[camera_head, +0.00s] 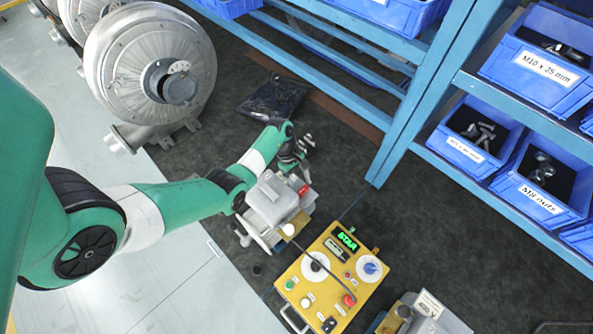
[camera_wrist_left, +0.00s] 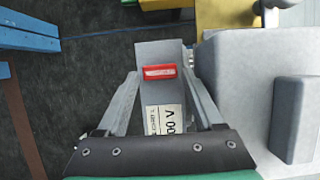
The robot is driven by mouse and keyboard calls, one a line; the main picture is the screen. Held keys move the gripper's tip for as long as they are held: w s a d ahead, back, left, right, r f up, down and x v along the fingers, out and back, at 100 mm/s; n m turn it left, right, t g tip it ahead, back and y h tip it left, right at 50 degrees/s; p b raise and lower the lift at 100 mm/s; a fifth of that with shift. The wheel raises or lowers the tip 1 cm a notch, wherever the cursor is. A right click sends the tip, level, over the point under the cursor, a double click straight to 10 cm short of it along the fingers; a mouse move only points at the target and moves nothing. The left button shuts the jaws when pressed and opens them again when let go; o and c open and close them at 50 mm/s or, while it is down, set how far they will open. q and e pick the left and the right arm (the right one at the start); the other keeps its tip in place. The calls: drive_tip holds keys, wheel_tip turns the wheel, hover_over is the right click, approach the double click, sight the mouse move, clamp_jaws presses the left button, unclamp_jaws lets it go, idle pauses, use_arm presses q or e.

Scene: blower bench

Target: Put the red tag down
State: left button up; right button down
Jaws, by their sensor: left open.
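The small red tag (camera_wrist_left: 159,72) lies across a grey block with a white label reading "00 V" (camera_wrist_left: 168,122) in the left wrist view. Whether the tag touches anything besides the block cannot be told. My right gripper is not in view.
A yellow control box (camera_head: 335,275) with a green display stands close in front. A silver blower (camera_head: 150,65) is at the upper left, with a black bag (camera_head: 272,97) beside it. A blue rack post (camera_head: 400,135) and blue bins (camera_head: 475,138) stand right.

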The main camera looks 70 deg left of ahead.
use_arm(q)
drive_tip(key=p+v, duration=0.1)
drive_tip(key=v, duration=0.9)
drive_tip(key=shift+a, duration=0.15)
